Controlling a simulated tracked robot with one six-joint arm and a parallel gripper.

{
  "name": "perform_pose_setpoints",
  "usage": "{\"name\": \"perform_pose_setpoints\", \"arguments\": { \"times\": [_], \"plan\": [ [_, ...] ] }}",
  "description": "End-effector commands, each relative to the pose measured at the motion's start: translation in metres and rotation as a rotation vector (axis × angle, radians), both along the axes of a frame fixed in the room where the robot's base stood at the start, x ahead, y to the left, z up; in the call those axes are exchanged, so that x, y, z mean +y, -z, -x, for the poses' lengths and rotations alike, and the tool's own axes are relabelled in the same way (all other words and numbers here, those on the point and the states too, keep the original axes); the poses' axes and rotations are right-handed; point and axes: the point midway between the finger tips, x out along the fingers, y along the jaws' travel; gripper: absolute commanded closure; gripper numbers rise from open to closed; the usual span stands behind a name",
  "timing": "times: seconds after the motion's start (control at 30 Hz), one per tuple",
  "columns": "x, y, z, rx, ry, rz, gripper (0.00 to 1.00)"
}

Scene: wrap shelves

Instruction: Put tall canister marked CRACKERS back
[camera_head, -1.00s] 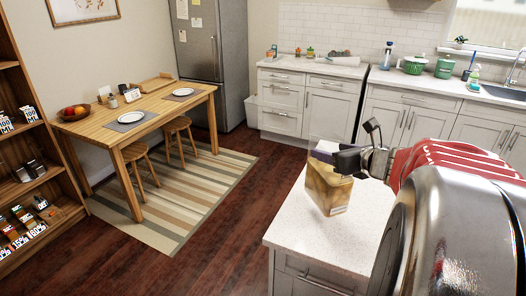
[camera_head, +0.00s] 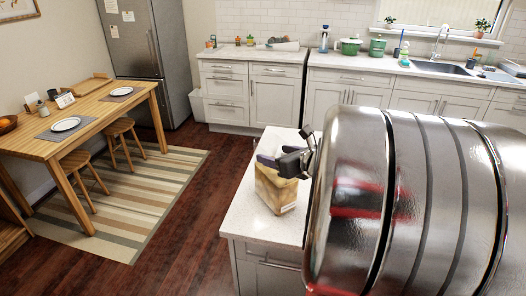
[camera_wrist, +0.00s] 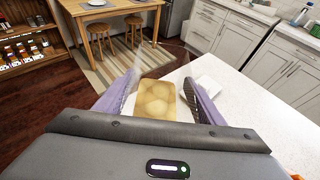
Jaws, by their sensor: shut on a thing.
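A tan and gold box-shaped canister (camera_head: 275,190) is at the island counter, roughly upright. Its lettering is too small to read. My gripper (camera_head: 281,161) is shut on its upper part from above. In the wrist view, the purple fingers of my gripper (camera_wrist: 157,98) lie on either side of the canister's golden top (camera_wrist: 155,100). I cannot tell whether its base touches the counter or is just above it. My arm hides part of the counter to the right.
The white island counter (camera_head: 248,217) lies under the canister. A flat white object (camera_wrist: 206,90) lies beside it. A wooden shelf with goods (camera_wrist: 25,45) is at the far left of the wrist view. A dining table (camera_head: 88,112) with stools stands left; open floor lies between.

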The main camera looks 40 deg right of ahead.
Motion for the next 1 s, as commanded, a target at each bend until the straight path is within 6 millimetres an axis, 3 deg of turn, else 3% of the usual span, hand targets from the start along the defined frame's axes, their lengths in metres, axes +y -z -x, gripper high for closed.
{"name": "perform_pose_setpoints", "arguments": {
  "times": [0.33,0.37,0.4,0.6,1.0],
  "plan": [
    [-0.0003,0.0003,-0.0003,-0.003,-0.001,0.002,1.00],
    [-0.0001,0.0016,0.0000,-0.001,-0.001,0.002,0.36],
    [-0.0002,0.0014,0.0001,-0.001,-0.001,0.002,0.33],
    [-0.0002,0.0013,0.0000,-0.001,-0.001,0.002,0.19],
    [-0.0002,-0.0025,0.0030,-0.002,0.001,0.002,0.19]
  ]
}}
